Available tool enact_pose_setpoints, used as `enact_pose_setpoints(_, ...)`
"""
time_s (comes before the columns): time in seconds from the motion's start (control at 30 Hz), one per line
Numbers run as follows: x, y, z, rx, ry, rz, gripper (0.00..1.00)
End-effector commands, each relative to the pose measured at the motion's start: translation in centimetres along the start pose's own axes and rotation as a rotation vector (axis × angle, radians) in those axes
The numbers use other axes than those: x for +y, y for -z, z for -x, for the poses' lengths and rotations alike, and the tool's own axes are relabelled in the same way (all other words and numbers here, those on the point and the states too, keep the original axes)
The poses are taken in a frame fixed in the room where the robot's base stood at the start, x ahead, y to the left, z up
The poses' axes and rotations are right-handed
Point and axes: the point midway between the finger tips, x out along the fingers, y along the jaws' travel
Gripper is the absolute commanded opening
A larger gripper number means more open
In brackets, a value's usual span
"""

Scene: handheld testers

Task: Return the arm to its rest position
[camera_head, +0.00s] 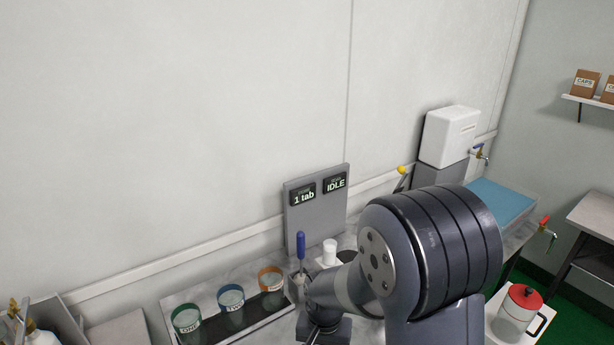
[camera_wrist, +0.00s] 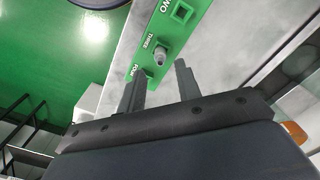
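My gripper (camera_wrist: 160,67) shows in the wrist view with its two dark fingers apart and nothing visible between them. Beyond the fingertips lies a green strip (camera_wrist: 150,48) marked TWO, THREE and FOUR. A small grey round piece (camera_wrist: 160,55) stands on it near THREE; I cannot tell its distance from the fingers. In the head view my arm reaches over the bench at the lower right, and its large dark joint hides part of the bench. My fingers cannot be made out there.
Three labelled cups (camera_head: 231,306) stand in a tray at the bench's left. Behind are a blue-handled tool (camera_head: 300,247), a white bottle (camera_head: 329,252) and a grey panel (camera_head: 317,213) reading "1 tab" and "IDLE". A red-lidded jug (camera_head: 519,310) stands right of my arm. The wall above is clear.

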Motion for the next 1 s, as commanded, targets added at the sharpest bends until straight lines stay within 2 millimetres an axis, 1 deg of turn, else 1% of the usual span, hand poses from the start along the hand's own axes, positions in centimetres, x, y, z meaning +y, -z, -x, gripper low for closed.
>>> enact_pose_setpoints(0.03, -0.1, 0.1, 1.0, 0.006, 0.003, 0.000, 0.33)
enact_pose_setpoints(0.17, 0.0, 0.1, 3.3, 0.005, 0.003, 0.000, 0.33)
enact_pose_setpoints(0.33, -0.1, 0.1, 6.6, 0.006, 0.004, 0.000, 0.33)
enact_pose_setpoints(0.37, 0.0, 0.1, 7.2, 0.005, 0.003, 0.000, 0.33)
enact_pose_setpoints(0.4, 0.0, 0.0, 7.3, 0.001, 0.000, 0.000, 0.33)
enact_pose_setpoints(0.43, 0.1, -0.1, 6.2, -0.006, -0.003, 0.000, 0.33)
enact_pose_setpoints(0.5, 0.1, -0.1, 4.7, -0.007, -0.004, 0.000, 0.33)
enact_pose_setpoints(0.6, 0.1, -0.1, 2.8, -0.006, -0.004, 0.000, 0.33)
enact_pose_setpoints(0.8, 0.1, -0.1, -0.7, -0.005, -0.003, 0.000, 0.33)
enact_pose_setpoints(1.0, 0.1, -0.1, -3.7, -0.004, -0.002, 0.000, 0.33)
